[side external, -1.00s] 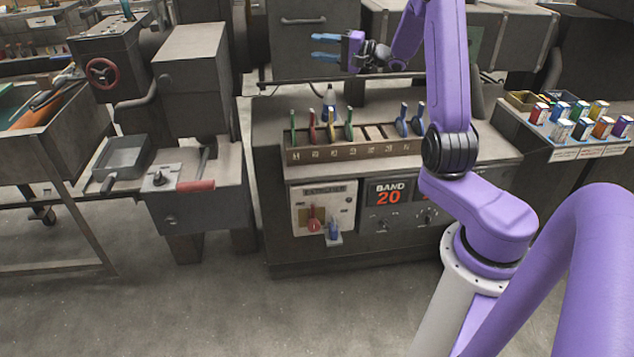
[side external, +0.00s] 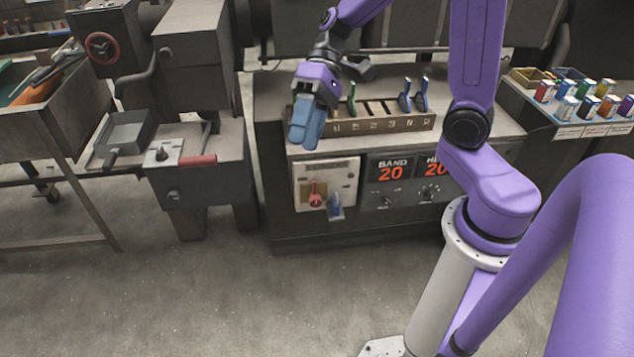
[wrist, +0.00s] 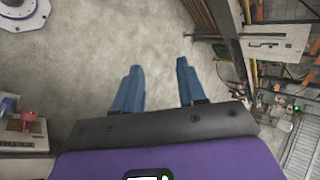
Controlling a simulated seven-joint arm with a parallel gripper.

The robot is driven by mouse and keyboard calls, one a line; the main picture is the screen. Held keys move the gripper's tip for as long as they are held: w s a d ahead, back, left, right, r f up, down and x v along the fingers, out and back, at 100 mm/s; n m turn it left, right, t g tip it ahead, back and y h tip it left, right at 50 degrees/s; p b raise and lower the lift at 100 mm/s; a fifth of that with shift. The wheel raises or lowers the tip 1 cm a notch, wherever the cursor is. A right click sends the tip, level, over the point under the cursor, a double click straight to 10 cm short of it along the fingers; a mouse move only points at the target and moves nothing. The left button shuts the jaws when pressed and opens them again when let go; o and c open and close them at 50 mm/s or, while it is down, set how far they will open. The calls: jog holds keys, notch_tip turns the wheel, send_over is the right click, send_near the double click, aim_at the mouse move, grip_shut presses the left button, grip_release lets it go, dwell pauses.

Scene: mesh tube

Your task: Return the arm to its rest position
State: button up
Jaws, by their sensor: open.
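My gripper (side external: 306,140) has blue fingers that point down in the side external view. It hangs over the front left of the bench and hides the left end of the slotted rack (side external: 392,126). In the wrist view, the two blue fingers (wrist: 158,72) are apart with bare floor between them. Nothing is held. My purple arm reaches across the top of the side external view.
Coloured tools (side external: 421,95) stand in the rack. The bench front has a red and blue lever panel (side external: 325,185) and a BAND 20 display (side external: 390,170). Small coloured boxes (side external: 587,105) sit at right. A machine with a pan (side external: 124,136) stands at left. Front floor is clear.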

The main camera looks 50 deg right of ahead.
jog(key=s+d+f+n+t+h, duration=0.1)
jog(key=s+n+h, duration=0.3)
jog(key=s, duration=0.4)
jog(key=s+d+f+n+t+h, duration=0.1)
jog(key=s+d+f+n+h, duration=0.1)
jog(key=s+n, duration=0.5)
jog(key=shift+s+d+t+h, duration=0.3)
jog(key=shift+s+d+h, duration=0.5)
jog(key=shift+h, duration=0.4)
